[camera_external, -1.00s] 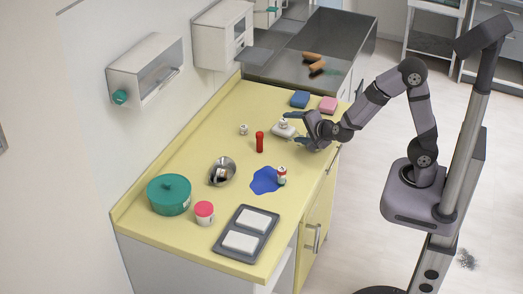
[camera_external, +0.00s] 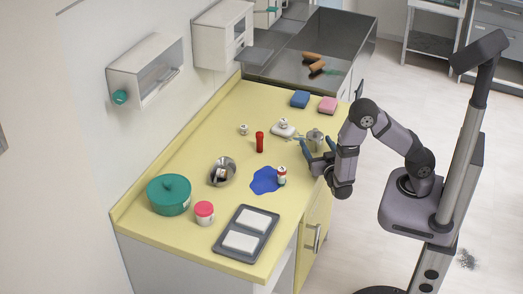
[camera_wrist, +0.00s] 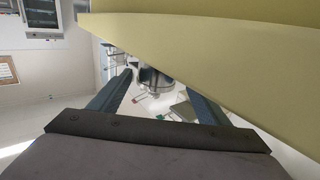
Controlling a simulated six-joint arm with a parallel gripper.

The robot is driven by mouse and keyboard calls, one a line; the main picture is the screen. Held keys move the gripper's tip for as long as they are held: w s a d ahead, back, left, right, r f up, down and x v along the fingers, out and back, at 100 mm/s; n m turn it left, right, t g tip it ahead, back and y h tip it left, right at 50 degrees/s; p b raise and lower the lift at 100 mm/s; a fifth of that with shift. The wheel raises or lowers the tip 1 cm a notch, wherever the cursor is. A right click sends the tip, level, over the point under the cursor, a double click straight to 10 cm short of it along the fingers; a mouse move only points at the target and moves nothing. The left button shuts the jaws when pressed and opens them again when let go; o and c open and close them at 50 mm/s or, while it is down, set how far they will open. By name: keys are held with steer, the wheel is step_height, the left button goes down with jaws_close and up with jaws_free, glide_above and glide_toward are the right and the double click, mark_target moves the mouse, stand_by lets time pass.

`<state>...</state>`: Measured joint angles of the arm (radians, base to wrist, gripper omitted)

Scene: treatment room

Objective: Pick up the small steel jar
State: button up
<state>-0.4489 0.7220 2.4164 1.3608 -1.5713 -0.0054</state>
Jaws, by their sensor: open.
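The small steel jar (camera_external: 316,135) stands upright near the right edge of the yellow counter (camera_external: 215,140).
Left of the jar lies a white item (camera_external: 282,130) with a small container on it. A red cylinder (camera_external: 260,142), steel bowl (camera_external: 222,171), blue patch (camera_external: 264,181) and small labelled container (camera_external: 282,175) are nearby. Blue (camera_external: 300,99) and pink (camera_external: 328,104) blocks lie behind.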

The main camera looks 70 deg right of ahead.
mark_target(312, 132)
steer(key=shift+s+p+x, duration=0.25)
steer(key=shift+p+x, duration=0.95)
steer(key=shift+x, duration=2.5)
steer(key=shift+d+f, duration=0.15)
steer(key=shift+c, duration=0.7)
steer(key=c, duration=1.1)
steer(key=shift+r, duration=0.25)
step_height(312, 132, up, 10)
steer(key=shift+f, duration=0.2)
